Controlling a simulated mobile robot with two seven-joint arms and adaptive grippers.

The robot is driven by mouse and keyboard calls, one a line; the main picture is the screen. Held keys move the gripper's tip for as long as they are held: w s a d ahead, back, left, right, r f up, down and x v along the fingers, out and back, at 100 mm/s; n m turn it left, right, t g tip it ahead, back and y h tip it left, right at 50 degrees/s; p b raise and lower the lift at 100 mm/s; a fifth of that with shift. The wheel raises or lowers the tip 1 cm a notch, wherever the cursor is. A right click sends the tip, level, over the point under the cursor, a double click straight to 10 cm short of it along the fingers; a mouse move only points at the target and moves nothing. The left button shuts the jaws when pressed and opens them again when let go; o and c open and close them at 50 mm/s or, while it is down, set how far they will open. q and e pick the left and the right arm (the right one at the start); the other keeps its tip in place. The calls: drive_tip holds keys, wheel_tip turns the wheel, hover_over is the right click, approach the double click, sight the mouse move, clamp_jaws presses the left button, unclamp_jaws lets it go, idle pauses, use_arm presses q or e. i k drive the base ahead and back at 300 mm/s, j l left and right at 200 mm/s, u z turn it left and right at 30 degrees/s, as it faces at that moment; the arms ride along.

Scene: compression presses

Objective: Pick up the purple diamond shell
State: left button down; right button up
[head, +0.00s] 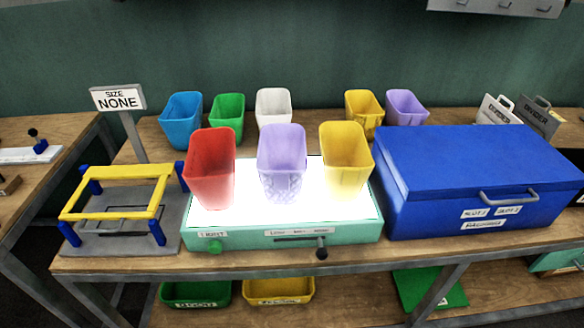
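A purple shell (282,162), shaped like an open bin, stands upright on the glowing white top of the light box (282,240). A faint lattice-like pattern shows on its lower front; I cannot tell for sure that it is diamonds. It stands between a red shell (211,168) and a yellow shell (346,160), with gaps on both sides. A second purple shell (406,108) stands at the back right of the table, and no pattern can be made out on it. Neither of my grippers is in view.
Blue (181,121), green (227,118), white (273,108) and yellow (364,113) shells stand behind. A closed blue case (470,175) is right; a yellow-topped frame (115,190) and size sign (118,98) are left. A lever (321,253) sticks out in front.

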sight(282, 163)
drive_tip(key=l+z, duration=1.15)
drive_tip(key=i+l+z, duration=0.15)
drive_tip(key=l+z, duration=0.2)
drive_tip(key=l, duration=0.15)
drive_tip(key=u, duration=2.2)
